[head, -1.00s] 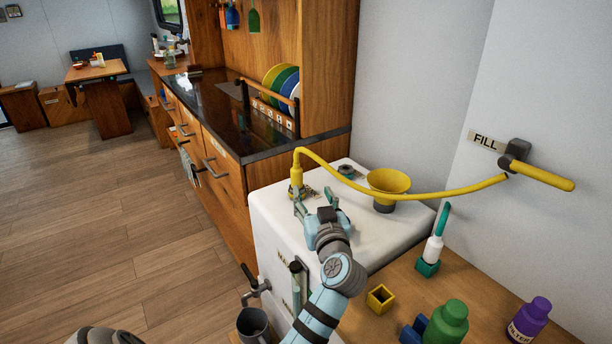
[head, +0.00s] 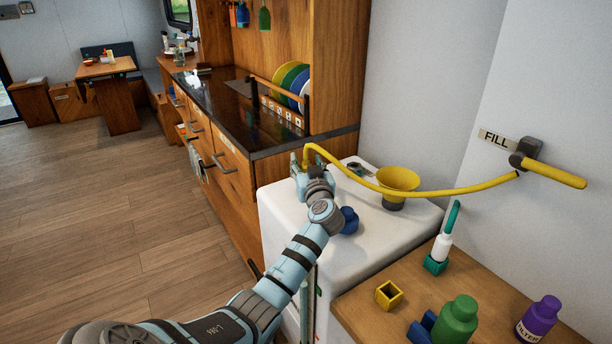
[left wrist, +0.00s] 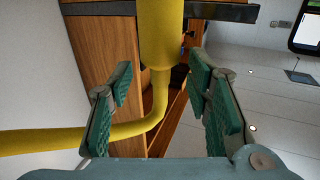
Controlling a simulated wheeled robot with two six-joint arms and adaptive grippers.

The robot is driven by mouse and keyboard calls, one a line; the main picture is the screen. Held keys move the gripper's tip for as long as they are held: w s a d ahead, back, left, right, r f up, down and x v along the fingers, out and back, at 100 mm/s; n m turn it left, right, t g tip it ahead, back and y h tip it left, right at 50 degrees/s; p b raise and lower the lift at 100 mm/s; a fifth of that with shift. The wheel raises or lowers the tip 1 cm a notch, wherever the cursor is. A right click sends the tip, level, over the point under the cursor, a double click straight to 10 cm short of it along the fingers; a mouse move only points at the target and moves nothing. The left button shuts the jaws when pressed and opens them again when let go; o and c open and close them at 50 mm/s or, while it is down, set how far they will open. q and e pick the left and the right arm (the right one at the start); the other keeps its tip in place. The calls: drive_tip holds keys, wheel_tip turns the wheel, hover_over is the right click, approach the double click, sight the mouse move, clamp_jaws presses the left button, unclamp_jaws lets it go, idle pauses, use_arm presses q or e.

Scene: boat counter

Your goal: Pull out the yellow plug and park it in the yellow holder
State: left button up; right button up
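The yellow plug (left wrist: 160,38) is a thick cylinder on the end of a yellow hose (head: 430,192). In the head view the hose drops at the far left corner of the white tank (head: 290,225), where my gripper hides the plug and its seat. My left gripper (head: 306,166) is there with its fingers apart. In the left wrist view its green pads (left wrist: 160,95) stand open on either side of the plug and hose, with gaps showing. The yellow holder (head: 389,294) is a small open square box on the wooden counter. My right gripper is out of view.
A yellow funnel (head: 398,180) and a blue piece (head: 349,220) are on the tank. A green bottle (head: 453,322), a purple bottle (head: 538,318) and a white-and-teal brush-like item (head: 441,249) surround the holder. A FILL lever (head: 550,171) is on the wall.

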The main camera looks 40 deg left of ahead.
use_arm(q)
drive_tip(key=shift+s, duration=0.1)
clamp_jaws()
wheel_tip(320, 180, up, 20)
drive_tip(key=p, duration=0.4)
wheel_tip(320, 180, up, 6)
drive_tip(key=p, duration=0.4)
drive_tip(key=shift+f+p, duration=0.2)
drive_tip(key=shift+p, duration=0.15)
